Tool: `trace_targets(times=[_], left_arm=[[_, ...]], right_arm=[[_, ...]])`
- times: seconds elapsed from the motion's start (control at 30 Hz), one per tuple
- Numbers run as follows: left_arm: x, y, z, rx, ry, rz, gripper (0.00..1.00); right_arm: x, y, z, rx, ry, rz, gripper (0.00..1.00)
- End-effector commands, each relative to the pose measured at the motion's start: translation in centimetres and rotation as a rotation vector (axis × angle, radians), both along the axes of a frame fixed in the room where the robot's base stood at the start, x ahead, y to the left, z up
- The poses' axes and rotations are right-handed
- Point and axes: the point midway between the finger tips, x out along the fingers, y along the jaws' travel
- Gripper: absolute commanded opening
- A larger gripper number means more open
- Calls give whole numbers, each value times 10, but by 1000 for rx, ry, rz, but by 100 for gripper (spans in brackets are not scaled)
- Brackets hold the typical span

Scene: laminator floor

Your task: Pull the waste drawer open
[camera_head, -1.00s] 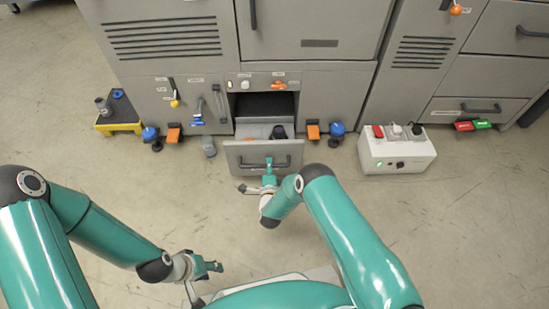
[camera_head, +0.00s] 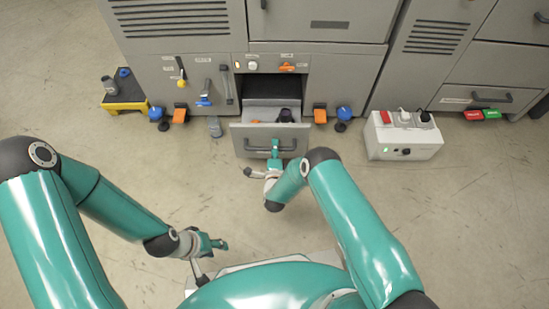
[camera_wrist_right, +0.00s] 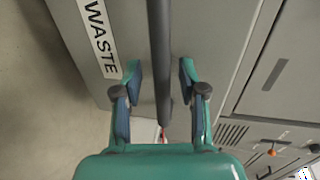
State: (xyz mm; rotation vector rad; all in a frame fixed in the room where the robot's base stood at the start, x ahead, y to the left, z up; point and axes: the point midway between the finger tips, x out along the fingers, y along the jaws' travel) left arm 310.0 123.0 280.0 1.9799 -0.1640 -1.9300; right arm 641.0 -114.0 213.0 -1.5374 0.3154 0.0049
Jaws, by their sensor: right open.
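The grey waste drawer (camera_head: 248,146) is pulled out from the machine's lower middle opening, with items inside. Its dark bar handle (camera_head: 262,147) runs across the front. In the right wrist view the drawer front bears a WASTE label (camera_wrist_right: 98,35), and the handle (camera_wrist_right: 161,60) lies between the two fingers of my right gripper (camera_wrist_right: 161,85). Those fingers are open, with a gap on both sides of the bar. In the head view my right gripper (camera_head: 276,155) is at the drawer front. My left gripper (camera_head: 216,243) is away from the drawer, low over the floor; its finger gap is unclear.
A white box (camera_head: 402,137) with plugs stands on the floor to the right. A yellow-edged black step (camera_head: 125,93) stands at the left. Blue knobs (camera_head: 344,114) and orange pedals (camera_head: 319,114) flank the drawer. The floor in front is clear.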

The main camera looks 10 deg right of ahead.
Motion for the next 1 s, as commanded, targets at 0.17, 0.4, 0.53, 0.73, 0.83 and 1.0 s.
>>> trace_targets(times=[0.17, 0.4, 0.53, 0.73, 0.83, 1.0], left_arm=[[0, 0, 0, 0, 0, 0, 40], [0, 0, 0, 0, 0, 0, 40], [0, 0, 0, 0, 0, 0, 40], [0, 0, 0, 0, 0, 0, 40], [0, 0, 0, 0, 1, 0, 40], [0, 0, 0, 0, 1, 0, 40]], right_arm=[[-18, 5, 3, 1, 4, 2, 41], [-63, 15, 12, -1, 6, 6, 41], [-86, 19, 17, -1, 5, 5, 41], [-108, 23, 21, 0, 4, 2, 41], [-111, 23, 22, 1, 4, 2, 41], [-112, 23, 22, 1, 3, 1, 41]])
